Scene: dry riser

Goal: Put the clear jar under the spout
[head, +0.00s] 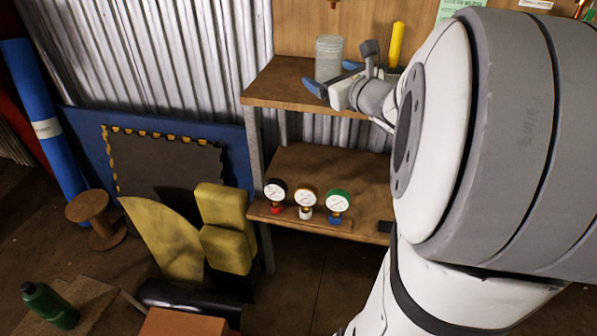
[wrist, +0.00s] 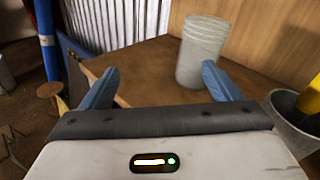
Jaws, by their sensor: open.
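The clear jar (head: 328,58) stands upright on the upper wooden shelf, near its left end. It also shows in the wrist view (wrist: 203,55), standing beyond the tip of the right finger. My gripper (head: 332,78) has blue fingers and is open and empty, low over the shelf in front of the jar. In the wrist view, my gripper (wrist: 157,85) has its fingers wide apart, with bare shelf between them. The jar is not between the fingers. A small brass tip (head: 333,4) shows at the top edge of the head view; I cannot tell if it is the spout.
A grey cup (wrist: 293,120) with a yellow object stands right of my gripper. Three gauges (head: 306,199) stand on the lower shelf (head: 320,165). A wooden back wall (wrist: 262,40) rises behind the jar. The upper shelf (head: 275,85) has free room at its left end.

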